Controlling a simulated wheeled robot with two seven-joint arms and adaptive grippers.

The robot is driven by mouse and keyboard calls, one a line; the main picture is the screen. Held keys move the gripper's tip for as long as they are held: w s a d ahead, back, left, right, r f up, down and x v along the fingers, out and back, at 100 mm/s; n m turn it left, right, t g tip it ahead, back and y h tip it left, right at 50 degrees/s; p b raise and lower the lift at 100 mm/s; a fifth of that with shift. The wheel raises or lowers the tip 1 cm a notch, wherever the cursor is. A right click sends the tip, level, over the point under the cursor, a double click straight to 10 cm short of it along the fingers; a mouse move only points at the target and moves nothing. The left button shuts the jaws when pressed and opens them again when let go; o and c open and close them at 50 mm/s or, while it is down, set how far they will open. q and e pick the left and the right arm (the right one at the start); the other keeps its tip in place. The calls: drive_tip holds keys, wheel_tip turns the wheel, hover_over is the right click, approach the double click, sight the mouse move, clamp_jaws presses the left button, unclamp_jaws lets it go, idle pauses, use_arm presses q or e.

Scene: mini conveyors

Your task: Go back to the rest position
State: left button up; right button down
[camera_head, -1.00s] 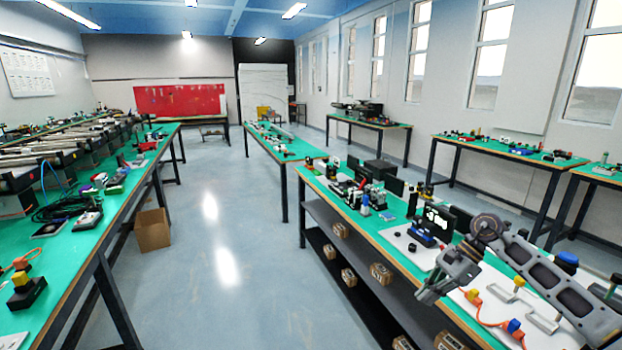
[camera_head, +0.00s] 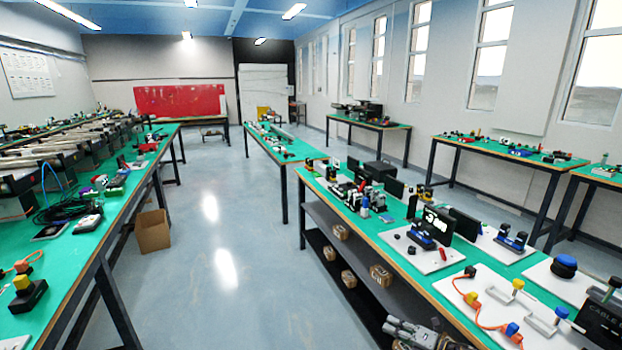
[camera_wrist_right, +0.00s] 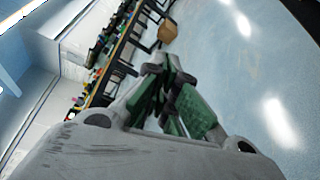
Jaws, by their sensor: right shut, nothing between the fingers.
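My right gripper (camera_head: 412,329) is low at the bottom edge of the head view, in front of the right-hand table's lower shelf. It is shut and empty. In the right wrist view its fingers with green pads (camera_wrist_right: 172,98) are together, with open floor around them. The rest of my right arm is out of the head view. My left gripper does not show.
The right-hand table (camera_head: 385,243) carries white boards with a display box (camera_head: 437,223), an orange cable (camera_head: 482,313) and metal handles. Small boxes (camera_head: 381,275) lie on its shelf. The floor (camera_head: 240,235) between the tables is clear. A cardboard box (camera_head: 153,230) stands by the left table.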

drive_tip(key=s+d+f+m+h, duration=0.3)
drive_tip(key=s+f+m, duration=0.3)
drive_tip(key=f, duration=0.4)
drive_tip(key=s+d+f+m+g+h, duration=0.1)
drive_tip(key=s+d+f+m+h, duration=0.25)
drive_tip(key=s+f+m, duration=0.5)
drive_tip(key=s+d+f+m+h, duration=0.2)
drive_tip(key=s+f+m+h, duration=0.2)
drive_tip(key=f, duration=0.8)
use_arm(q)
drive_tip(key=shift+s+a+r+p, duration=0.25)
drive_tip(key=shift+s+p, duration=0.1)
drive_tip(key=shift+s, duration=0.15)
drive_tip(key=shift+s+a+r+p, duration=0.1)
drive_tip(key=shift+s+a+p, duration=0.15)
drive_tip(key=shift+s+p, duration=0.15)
use_arm(e)
drive_tip(key=s+a+f+m+g, duration=0.1)
drive_tip(key=s+f+m+g, duration=0.2)
drive_tip(key=s, duration=0.9)
drive_tip(key=s+f+m+g+h, duration=0.1)
drive_tip(key=s+f+m+g, duration=0.2)
drive_tip(key=s+f, duration=0.4)
drive_tip(key=s+a+f+m+g+h, duration=0.1)
drive_tip(key=s+f+m, duration=0.3)
drive_tip(key=s, duration=1.5)
drive_tip(key=shift+s+a+f+g, duration=0.3)
drive_tip(key=shift+f+g, duration=0.45)
drive_tip(key=shift+g, duration=0.15)
